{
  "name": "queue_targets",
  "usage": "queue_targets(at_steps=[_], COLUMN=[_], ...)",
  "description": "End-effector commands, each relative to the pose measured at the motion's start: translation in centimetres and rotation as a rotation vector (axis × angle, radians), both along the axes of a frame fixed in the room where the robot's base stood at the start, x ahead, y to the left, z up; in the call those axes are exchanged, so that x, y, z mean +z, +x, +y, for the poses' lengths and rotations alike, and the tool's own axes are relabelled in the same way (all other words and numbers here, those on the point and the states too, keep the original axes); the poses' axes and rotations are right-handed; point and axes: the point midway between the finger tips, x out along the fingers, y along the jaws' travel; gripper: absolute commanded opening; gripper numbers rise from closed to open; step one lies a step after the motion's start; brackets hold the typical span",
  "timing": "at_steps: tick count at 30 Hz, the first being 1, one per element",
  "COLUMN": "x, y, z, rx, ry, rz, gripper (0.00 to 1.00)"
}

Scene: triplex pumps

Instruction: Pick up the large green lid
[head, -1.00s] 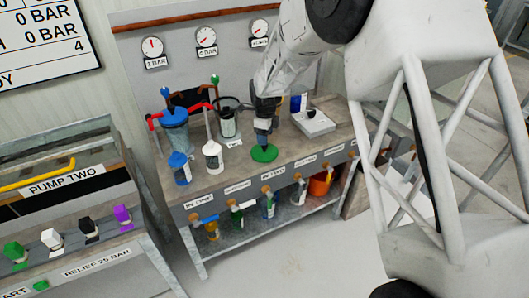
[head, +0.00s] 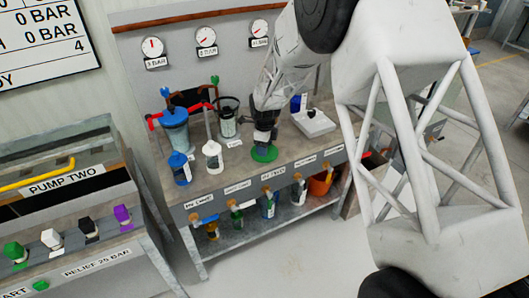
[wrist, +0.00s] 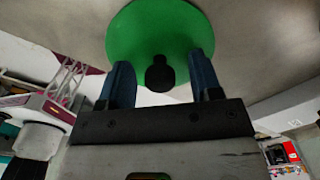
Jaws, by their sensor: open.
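The large green lid (head: 264,153) lies flat on the bench, toward its front edge. In the wrist view the round green lid (wrist: 160,25) fills the top middle, with a dark knob (wrist: 160,75) standing on it. My gripper (head: 263,143) is directly above the lid in the head view. In the wrist view my gripper (wrist: 160,72) has its two blue fingers apart, one on each side of the knob, with gaps showing. Whether the fingertips touch the lid cannot be told.
On the bench (head: 225,172), left of my gripper, are a blue-capped bottle (head: 180,168), a white bottle (head: 212,155), a blue-lidded vessel (head: 174,130) and an open dark-rimmed vessel (head: 228,122). A white scale-like box (head: 315,123) stands to the right. Labelled valves line the front edge.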

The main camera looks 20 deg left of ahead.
Motion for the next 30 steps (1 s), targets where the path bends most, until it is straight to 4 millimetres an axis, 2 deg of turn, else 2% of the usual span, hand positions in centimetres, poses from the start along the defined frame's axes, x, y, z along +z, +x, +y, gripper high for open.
queue_targets(at_steps=[14, 24, 30], x=[0.02, 0.02, 0.04], y=[0.01, 0.01, 0.01], z=[0.0, 0.0, 0.01], rx=[0.0, 0.0, 0.0], ry=[0.0, 0.0, 0.0], rz=[0.0, 0.0, 0.0], gripper=[0.58, 0.06, 0.04])
